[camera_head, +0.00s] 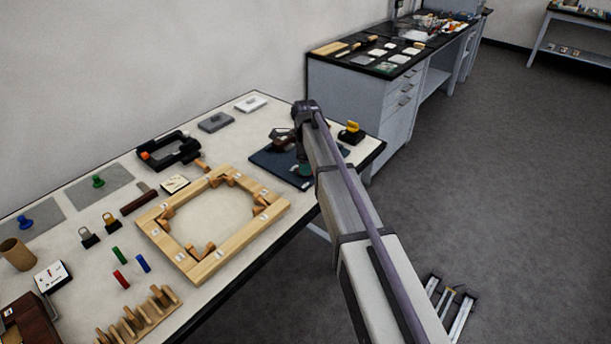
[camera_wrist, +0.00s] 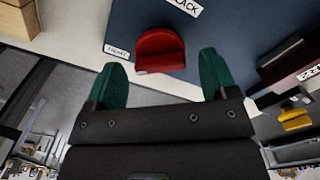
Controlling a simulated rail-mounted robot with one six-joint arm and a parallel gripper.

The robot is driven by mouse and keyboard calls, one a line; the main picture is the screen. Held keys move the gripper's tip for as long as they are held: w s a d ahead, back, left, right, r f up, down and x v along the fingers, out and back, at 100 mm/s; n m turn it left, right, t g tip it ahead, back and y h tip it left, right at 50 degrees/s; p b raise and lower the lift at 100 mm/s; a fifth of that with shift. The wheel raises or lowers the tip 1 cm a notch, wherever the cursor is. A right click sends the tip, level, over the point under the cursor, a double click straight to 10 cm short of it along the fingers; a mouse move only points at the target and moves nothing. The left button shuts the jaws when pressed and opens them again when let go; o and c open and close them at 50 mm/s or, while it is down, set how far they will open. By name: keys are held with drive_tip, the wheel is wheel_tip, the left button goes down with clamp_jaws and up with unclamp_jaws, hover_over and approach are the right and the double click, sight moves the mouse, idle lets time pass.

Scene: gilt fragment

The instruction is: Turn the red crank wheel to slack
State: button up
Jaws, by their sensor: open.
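A red rounded piece (camera_wrist: 160,48), which looks like the crank wheel, sits on the dark blue board (camera_wrist: 225,30) in the wrist view. A white label ending in "ACK" (camera_wrist: 182,6) is just above it, and a smaller label (camera_wrist: 117,51) is at its left. My gripper (camera_wrist: 162,64) is open, its two green fingers on either side of the red piece in the picture, with gaps to both. I cannot tell its height above the board. In the head view the board (camera_head: 266,162) is at the table's right part, and my arm hides the red wheel.
A wooden frame (camera_head: 183,262) with blocks lies left of the board. A yellow-topped black block (camera_head: 351,132) stands right of my gripper. A black clamp-like frame (camera_head: 168,150) and grey plates (camera_head: 216,122) lie farther back. The table's front edge is close by.

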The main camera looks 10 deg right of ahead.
drive_tip(key=shift+f, duration=0.3)
drive_tip(key=shift+c, duration=0.4)
drive_tip(key=c, duration=0.9)
drive_tip(key=shift+o, duration=0.2)
